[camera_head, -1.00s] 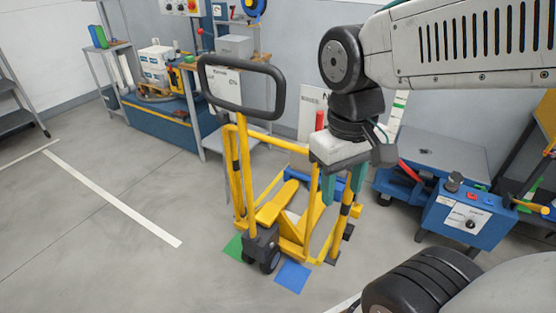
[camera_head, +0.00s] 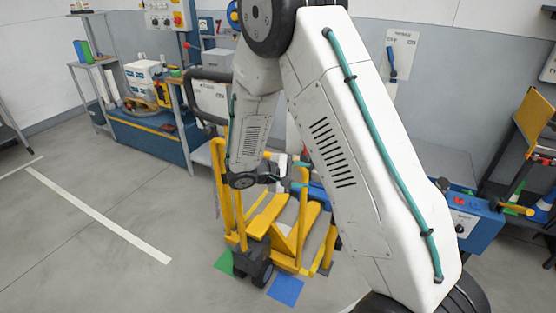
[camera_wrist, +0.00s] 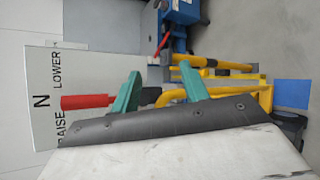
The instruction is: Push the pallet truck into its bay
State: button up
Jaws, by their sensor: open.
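The yellow pallet truck (camera_head: 272,222) stands on the floor left of centre in the head view. Its black loop handle (camera_head: 206,75) stands upright, partly hidden by my arm. Its dark wheels (camera_head: 262,273) are between a green floor patch (camera_head: 225,262) and a blue floor patch (camera_head: 286,291). Yellow posts (camera_head: 218,180) and rails stand close around it; I cannot make out the bay's limits. My gripper (camera_head: 304,175) is open above the truck's right side, its teal fingers pointing right. In the wrist view, my gripper (camera_wrist: 160,75) has yellow bars (camera_wrist: 215,64) beyond it.
In the wrist view, a red grip (camera_wrist: 88,101) is beside one finger, before a board (camera_wrist: 45,90) marked RAISE, N and LOWER. A blue bench (camera_head: 140,135) stands at back left and a blue control box (camera_head: 474,222) at right. The left floor is clear apart from a white line (camera_head: 100,217).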

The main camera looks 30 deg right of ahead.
jog(key=w+a+f+t, duration=0.1)
jog(key=w+f+t, duration=0.15)
jog(key=w, duration=0.25)
jog(key=w+a+f+n+t, duration=0.1)
jog(key=w+f+t, duration=0.1)
jog(key=w+t, duration=0.3)
jog(key=w+a+f+t, duration=0.1)
jog(key=w+f+t, duration=0.1)
jog(key=w, duration=0.4)
jog(key=x, duration=0.7)
jog(key=shift+d+r, duration=0.1)
jog(key=shift+c, duration=0.4)
grip_shut()
